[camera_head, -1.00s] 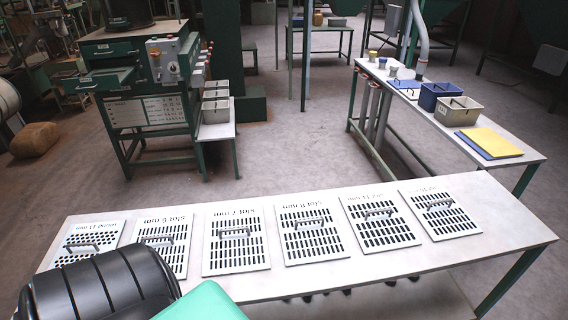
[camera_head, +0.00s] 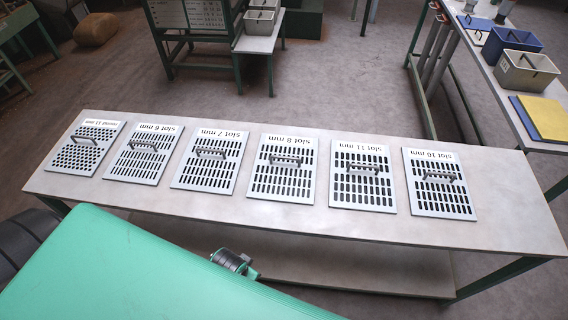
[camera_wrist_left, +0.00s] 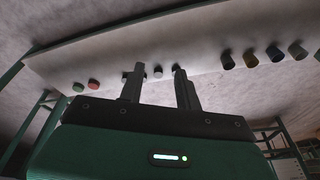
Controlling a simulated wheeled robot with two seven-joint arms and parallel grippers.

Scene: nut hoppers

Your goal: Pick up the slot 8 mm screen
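The slot 8 mm screen (camera_head: 283,172) lies flat on the long pale table (camera_head: 520,215) in the head view. It is a light plate with rows of dark slots, a grey handle and an upside-down label, and nothing covers it. In the left wrist view my left gripper (camera_wrist_left: 154,72) has its two dark fingers apart with nothing held between them. It points at another pale surface and is not at the screen. I cannot make out its fingers in the head view. My right gripper is not in view.
The slot 7 mm screen (camera_head: 210,162) lies left of it and the slot 11 mm screen (camera_head: 362,178) right, with narrow gaps. More screens lie at both ends. A side bench at right holds a grey bin (camera_head: 526,70) and a yellow sheet (camera_head: 545,117).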

